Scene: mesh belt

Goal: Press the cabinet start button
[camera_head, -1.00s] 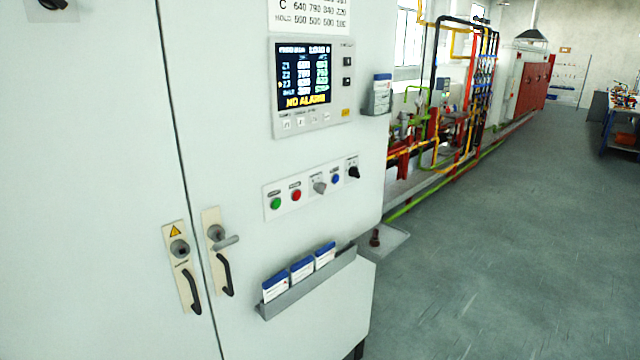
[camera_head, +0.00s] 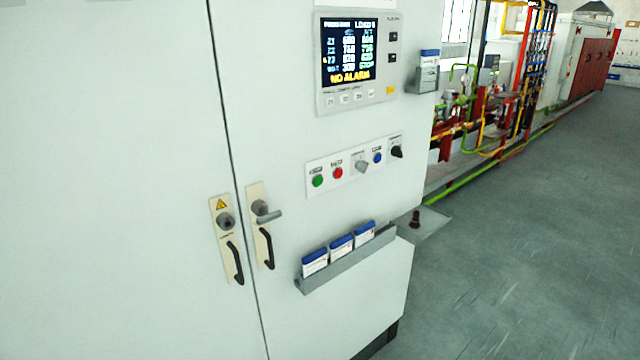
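The white control cabinet (camera_head: 285,120) fills the left and middle of the view. Its button strip (camera_head: 324,189) carries a green button (camera_head: 317,180) at the left end, which looks like the start button; its label is too small to read. To its right are a red button (camera_head: 338,173), a grey selector knob (camera_head: 361,166), a blue button (camera_head: 377,158) and a black knob (camera_head: 397,152). Above the strip is a lit display (camera_head: 350,54) reading "NO ALARM". My gripper is not in view.
Two black door handles (camera_head: 235,263) (camera_head: 267,248) and a grey lever (camera_head: 266,213) stick out at the cabinet's door seam. A grey rack (camera_head: 345,262) with booklets juts out below the buttons. Red and yellow pipework (camera_head: 480,130) stands behind right. Grey floor (camera_head: 510,240) at right is open.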

